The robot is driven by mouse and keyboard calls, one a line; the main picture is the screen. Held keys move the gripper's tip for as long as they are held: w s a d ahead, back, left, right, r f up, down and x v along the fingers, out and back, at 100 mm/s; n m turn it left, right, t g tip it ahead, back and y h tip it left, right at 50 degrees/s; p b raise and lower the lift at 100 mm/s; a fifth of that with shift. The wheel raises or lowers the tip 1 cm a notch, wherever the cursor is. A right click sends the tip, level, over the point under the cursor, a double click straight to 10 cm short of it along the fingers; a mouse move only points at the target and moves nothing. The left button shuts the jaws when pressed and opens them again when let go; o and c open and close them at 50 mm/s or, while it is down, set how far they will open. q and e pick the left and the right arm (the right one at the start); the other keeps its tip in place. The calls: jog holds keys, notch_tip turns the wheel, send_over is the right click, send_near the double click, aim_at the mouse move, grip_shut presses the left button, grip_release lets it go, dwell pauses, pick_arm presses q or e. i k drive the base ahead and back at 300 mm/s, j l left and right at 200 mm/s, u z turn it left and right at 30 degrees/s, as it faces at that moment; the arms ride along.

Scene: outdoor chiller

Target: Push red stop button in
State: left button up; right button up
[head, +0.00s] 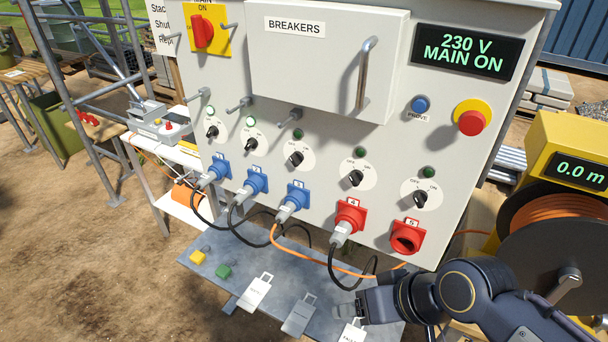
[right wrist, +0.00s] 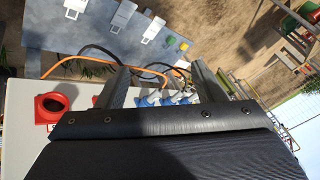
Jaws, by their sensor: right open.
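The red stop button (head: 471,122) is a round red mushroom head on a yellow disc (head: 474,106), at the right side of the grey panel (head: 391,120), below the green-lettered display. Nothing touches or covers it. My right gripper (head: 347,308) is low in front of the panel, over the grey shelf, below and left of the button. The right wrist view shows its two fingers (right wrist: 159,72) apart with nothing held between them. The button does not show in that view. My left gripper is not in view.
The display (head: 465,53) reads 230 V MAIN ON. A blue button (head: 420,104) is left of the stop button. Plugs, cables and a red socket (head: 408,237) are below. Tags lie on the shelf (head: 220,255). A yellow cable reel (head: 562,160) stands close at right.

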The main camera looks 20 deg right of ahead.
aim_at(470, 123)
jog(key=l+z, duration=0.1)
jog(key=z, duration=1.5)
jog(key=k+l, duration=0.05)
jog(key=l, duration=0.05)
